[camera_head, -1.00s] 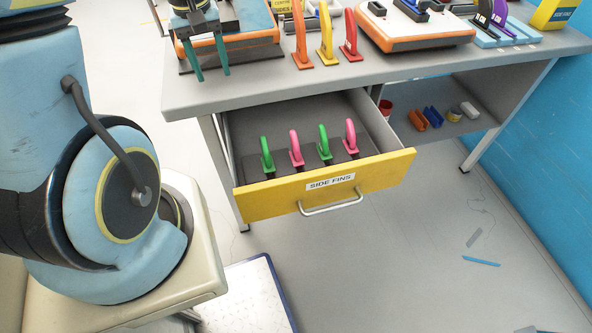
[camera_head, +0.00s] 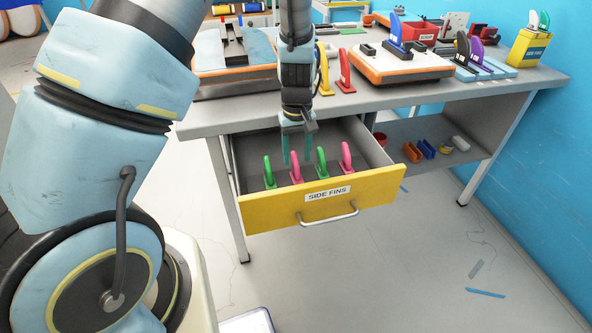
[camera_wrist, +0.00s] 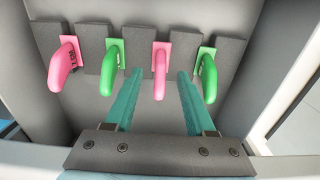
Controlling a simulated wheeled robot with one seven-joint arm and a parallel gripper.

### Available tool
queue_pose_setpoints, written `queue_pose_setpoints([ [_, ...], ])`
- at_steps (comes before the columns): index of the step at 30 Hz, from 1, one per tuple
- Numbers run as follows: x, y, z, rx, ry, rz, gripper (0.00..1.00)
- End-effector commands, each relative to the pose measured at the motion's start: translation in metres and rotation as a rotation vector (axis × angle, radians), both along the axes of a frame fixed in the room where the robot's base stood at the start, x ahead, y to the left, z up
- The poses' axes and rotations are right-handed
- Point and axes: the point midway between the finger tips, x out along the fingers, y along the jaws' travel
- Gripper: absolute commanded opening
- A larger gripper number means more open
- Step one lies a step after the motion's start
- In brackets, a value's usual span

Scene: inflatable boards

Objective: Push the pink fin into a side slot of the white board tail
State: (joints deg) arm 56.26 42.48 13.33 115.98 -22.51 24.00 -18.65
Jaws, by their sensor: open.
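Two pink fins stand upright in the open drawer, one (camera_head: 296,170) left of centre and one (camera_head: 347,158) at the right, alternating with green fins (camera_head: 269,172). My gripper (camera_head: 297,158) points down over the drawer, open and empty. In the wrist view the left-of-centre pink fin (camera_wrist: 160,72) appears between the spread fingers (camera_wrist: 160,88); contact is not visible. The other pink fin (camera_wrist: 66,60) is at the left there. The white board tail (camera_head: 392,66) with orange edge lies on the bench, a blue fin (camera_head: 397,38) standing on it.
The yellow drawer front (camera_head: 325,198) sticks out below the bench (camera_head: 440,90). A yellow and a red fin (camera_head: 345,75) stand near the bench edge. A light-blue board (camera_head: 215,60) lies left. A yellow box (camera_head: 528,47) and a rack with purple fin (camera_head: 476,52) stand right.

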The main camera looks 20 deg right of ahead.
Motion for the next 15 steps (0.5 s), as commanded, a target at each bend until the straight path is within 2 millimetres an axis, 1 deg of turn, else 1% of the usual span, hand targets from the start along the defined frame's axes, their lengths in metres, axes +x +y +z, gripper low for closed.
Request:
queue_pose_setpoints([
  [4, 0.002, 0.001, -0.010, 0.001, 0.001, 0.001, 0.55],
  [12, 0.005, 0.001, -0.045, 0.001, 0.001, 0.001, 0.55],
  [15, 0.005, 0.000, -0.052, 0.000, 0.000, 0.001, 0.55],
])
